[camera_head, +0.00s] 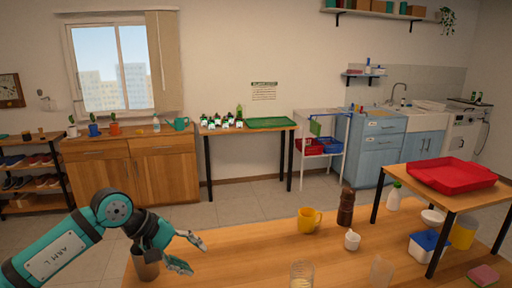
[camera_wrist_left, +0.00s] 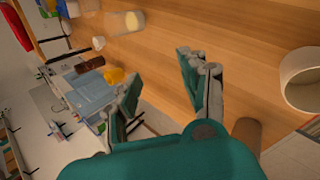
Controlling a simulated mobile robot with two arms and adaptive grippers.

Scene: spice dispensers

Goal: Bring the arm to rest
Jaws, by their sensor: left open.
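My left arm comes in from the lower left of the head view. Its gripper (camera_head: 188,252) is open and empty, above the left end of the wooden table (camera_head: 245,250). In the left wrist view the spread fingers (camera_wrist_left: 155,78) have nothing between them, with bare tabletop beyond. A dark metal cup (camera_head: 146,266) stands at the table's left edge, just beside and partly behind the gripper. My right gripper is not seen in either view.
On the table stand a yellow mug (camera_head: 308,221), a brown grinder (camera_head: 346,207), a small white pot (camera_head: 352,240), a glass jar (camera_head: 302,275) and a clear cup (camera_head: 381,271). A red tray (camera_head: 451,174) rests on a raised shelf at right.

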